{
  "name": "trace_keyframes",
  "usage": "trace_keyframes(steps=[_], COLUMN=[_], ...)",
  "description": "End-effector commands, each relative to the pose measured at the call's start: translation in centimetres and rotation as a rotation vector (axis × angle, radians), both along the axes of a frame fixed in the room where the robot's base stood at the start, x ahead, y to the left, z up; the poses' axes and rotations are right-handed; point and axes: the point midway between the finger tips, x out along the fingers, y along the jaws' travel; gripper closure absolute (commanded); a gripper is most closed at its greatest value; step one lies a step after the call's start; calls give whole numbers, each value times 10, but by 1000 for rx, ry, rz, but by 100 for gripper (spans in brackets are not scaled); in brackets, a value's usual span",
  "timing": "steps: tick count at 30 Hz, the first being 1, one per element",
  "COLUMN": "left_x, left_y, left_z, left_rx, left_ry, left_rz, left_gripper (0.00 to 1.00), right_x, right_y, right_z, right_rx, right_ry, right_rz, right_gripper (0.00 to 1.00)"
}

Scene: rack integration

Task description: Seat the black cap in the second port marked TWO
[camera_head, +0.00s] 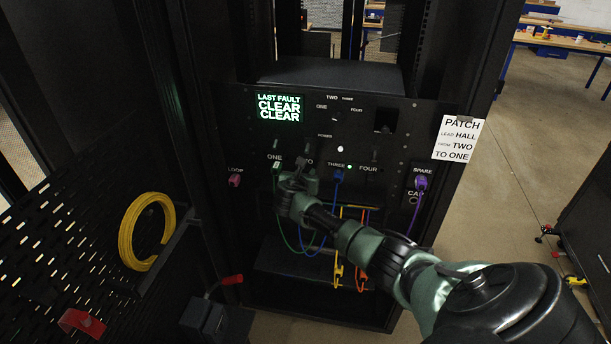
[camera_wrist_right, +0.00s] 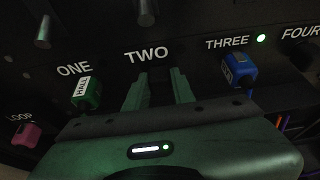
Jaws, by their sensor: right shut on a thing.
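The port marked TWO lies under its label (camera_wrist_right: 147,55) on the black rack panel (camera_head: 395,140); its opening is hidden behind my right gripper. My right gripper (camera_head: 303,172) is at the panel just below TWO, and its two green fingers (camera_wrist_right: 158,90) point at the panel in the right wrist view. It is shut on a dark thing, taken as the black cap (camera_wrist_right: 158,86), which barely shows against the black panel. I cannot tell whether the cap is in the port or just in front of it. My left gripper is not in view.
A green plug (camera_wrist_right: 87,93) tagged HALL sits at ONE, left of the fingers. A blue plug (camera_wrist_right: 239,70) sits at THREE, right of them. A pink plug (camera_head: 235,180) is at LOOP and a purple plug (camera_head: 421,183) at SPARE. Cables hang below. A yellow coil (camera_head: 134,232) hangs left.

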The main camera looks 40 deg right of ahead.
Motion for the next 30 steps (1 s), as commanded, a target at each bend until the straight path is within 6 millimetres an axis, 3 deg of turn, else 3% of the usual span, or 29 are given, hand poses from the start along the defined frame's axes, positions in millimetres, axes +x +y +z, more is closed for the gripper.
trace_keyframes(steps=[1, 3, 4, 16, 30], left_x=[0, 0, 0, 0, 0], left_y=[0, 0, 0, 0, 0], left_z=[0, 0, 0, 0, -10], left_rx=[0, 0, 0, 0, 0], left_ry=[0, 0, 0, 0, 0], left_rz=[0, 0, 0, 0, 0], left_gripper=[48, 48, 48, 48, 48], right_x=[0, 0, 0, -2, -37], right_y=[-1, -1, -1, 3, 49], right_z=[1, 1, 1, 2, 25], right_rx=[-2, -2, -2, -1, -1], right_ry=[-1, -1, -1, -2, -2], right_rz=[0, 0, 0, 1, 1], right_gripper=[73, 53, 50, 50, 50])
